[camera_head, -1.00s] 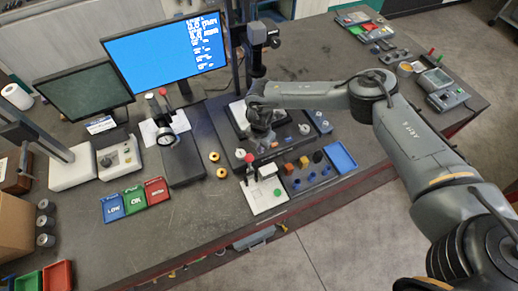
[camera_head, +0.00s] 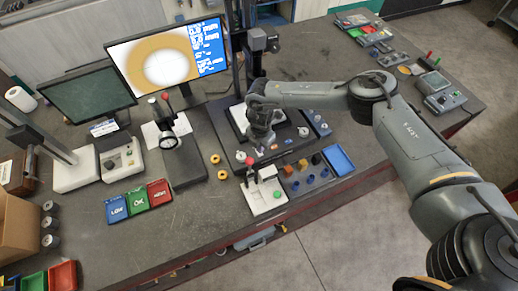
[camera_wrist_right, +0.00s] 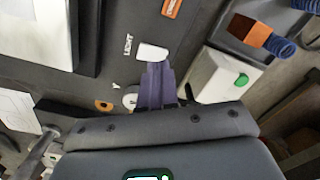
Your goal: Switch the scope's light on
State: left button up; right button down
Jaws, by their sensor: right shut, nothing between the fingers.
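The scope's dark base (camera_head: 222,122) stands at the middle of the bench under a tall column (camera_head: 234,70). In the right wrist view, the white switch (camera_wrist_right: 152,52) sits on the dark base beside the printed word LIGHT. My right gripper (camera_wrist_right: 156,68) is shut and empty, its purple-grey fingertips right at the switch's near edge; I cannot tell whether they touch it. In the head view the right gripper (camera_head: 262,143) is low over the base's front, and the arm hides part of it. The scope's monitor (camera_head: 165,60) shows a tan ring with a bright white centre. My left gripper is not in view.
A white block with a green button (camera_head: 265,196) stands at the base's front. Small coloured parts (camera_head: 302,164) and a blue tray (camera_head: 338,160) lie to its right. A dial gauge on a stand (camera_head: 168,140) and LOW, OK and red bins (camera_head: 138,202) are to the left.

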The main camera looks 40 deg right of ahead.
notch_tip(320, 180, up, 4)
jog(key=p, duration=0.3)
jog(key=shift+r, duration=0.1)
dwell(0.5)
